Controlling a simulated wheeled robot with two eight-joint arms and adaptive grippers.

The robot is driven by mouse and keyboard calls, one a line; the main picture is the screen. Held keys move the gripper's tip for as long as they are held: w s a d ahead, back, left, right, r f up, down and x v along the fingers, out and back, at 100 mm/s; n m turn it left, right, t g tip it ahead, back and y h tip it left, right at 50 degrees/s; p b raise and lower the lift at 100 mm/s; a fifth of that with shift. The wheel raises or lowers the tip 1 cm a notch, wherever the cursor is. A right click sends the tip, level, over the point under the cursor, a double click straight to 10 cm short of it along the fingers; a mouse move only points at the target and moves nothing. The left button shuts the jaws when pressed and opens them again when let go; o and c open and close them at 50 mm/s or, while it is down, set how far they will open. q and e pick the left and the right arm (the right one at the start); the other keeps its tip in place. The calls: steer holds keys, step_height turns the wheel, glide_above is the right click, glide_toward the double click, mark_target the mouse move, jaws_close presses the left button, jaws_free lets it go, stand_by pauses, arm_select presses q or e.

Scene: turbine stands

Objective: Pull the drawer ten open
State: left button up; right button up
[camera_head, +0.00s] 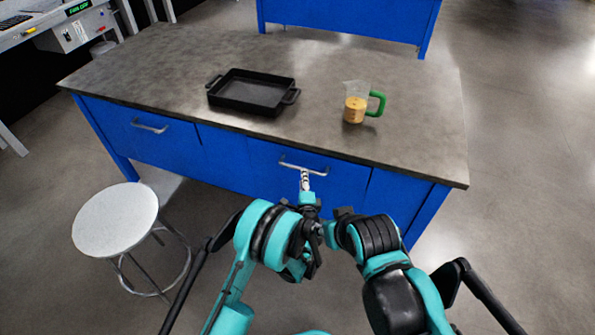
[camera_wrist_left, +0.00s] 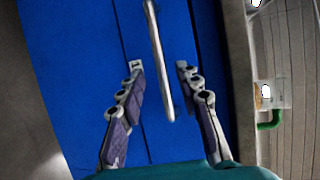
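The blue table front has a drawer (camera_head: 342,185) with a silver bar handle (camera_head: 304,168), right of centre in the head view. The drawer looks shut, and I can make out no number on it. My left gripper (camera_head: 305,181) is at this handle. In the left wrist view the handle (camera_wrist_left: 160,62) runs between the two fingers of the left gripper (camera_wrist_left: 159,68). The fingers are apart, with a gap on each side of the bar. My right arm is bent at the right of the head view; I cannot make out its gripper's fingers.
A black tray (camera_head: 214,103) and a jug with a green handle (camera_head: 355,108) stand on the grey tabletop (camera_head: 160,65). Another drawer handle (camera_head: 150,127) is at the left. A round white stool (camera_head: 114,219) stands in front of the table's left part.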

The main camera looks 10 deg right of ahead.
arm_select(q)
steer(key=b+x, duration=0.1)
steer(key=x, duration=0.4)
steer(key=shift+w+f+b, duration=0.2)
steer(key=shift+b, duration=0.1)
steer(key=shift+w+d, duration=0.1)
steer(key=shift+w, duration=0.35)
jaws_close()
